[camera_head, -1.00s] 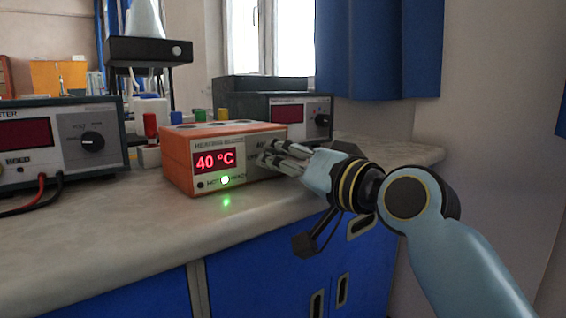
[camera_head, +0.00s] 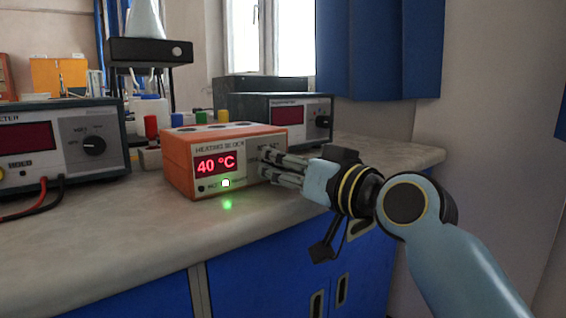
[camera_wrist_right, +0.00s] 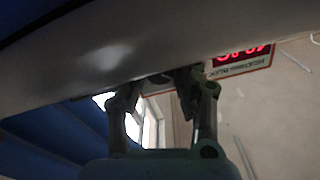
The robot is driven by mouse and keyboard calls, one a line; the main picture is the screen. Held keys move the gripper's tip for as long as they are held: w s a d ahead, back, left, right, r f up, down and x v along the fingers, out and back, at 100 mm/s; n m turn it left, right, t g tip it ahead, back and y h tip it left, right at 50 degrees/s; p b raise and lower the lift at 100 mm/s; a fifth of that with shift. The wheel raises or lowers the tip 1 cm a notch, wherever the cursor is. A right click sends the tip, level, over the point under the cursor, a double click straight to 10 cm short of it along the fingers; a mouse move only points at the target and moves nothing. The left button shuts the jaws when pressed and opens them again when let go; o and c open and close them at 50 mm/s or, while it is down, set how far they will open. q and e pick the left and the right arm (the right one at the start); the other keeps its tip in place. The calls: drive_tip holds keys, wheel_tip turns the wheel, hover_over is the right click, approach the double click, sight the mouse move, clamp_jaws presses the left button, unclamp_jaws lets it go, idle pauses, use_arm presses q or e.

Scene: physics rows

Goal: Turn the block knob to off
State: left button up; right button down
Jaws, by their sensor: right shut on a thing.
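The orange heating block (camera_head: 176,160) stands on the bench, its red display reading 40 °C and a green light lit below it. My right gripper (camera_head: 266,166) is at the right part of its front face, shut on the block knob, which the fingers hide. The knob's pointer setting cannot be read. In the right wrist view my right gripper (camera_wrist_right: 165,85) reaches the block, and part of the block's front with the red display (camera_wrist_right: 242,56) shows upside down. My left gripper is not in view.
A meter with a dark knob (camera_head: 94,145) and red and black leads stands at the left. Another meter (camera_head: 290,114) stands behind the block. A stand with a flask (camera_head: 146,50) is at the back. The bench front (camera_head: 130,225) is clear.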

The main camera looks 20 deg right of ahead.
drive_tip(key=shift+n, duration=0.9)
drive_tip(key=n, duration=0.2)
drive_tip(key=shift+n, duration=0.8)
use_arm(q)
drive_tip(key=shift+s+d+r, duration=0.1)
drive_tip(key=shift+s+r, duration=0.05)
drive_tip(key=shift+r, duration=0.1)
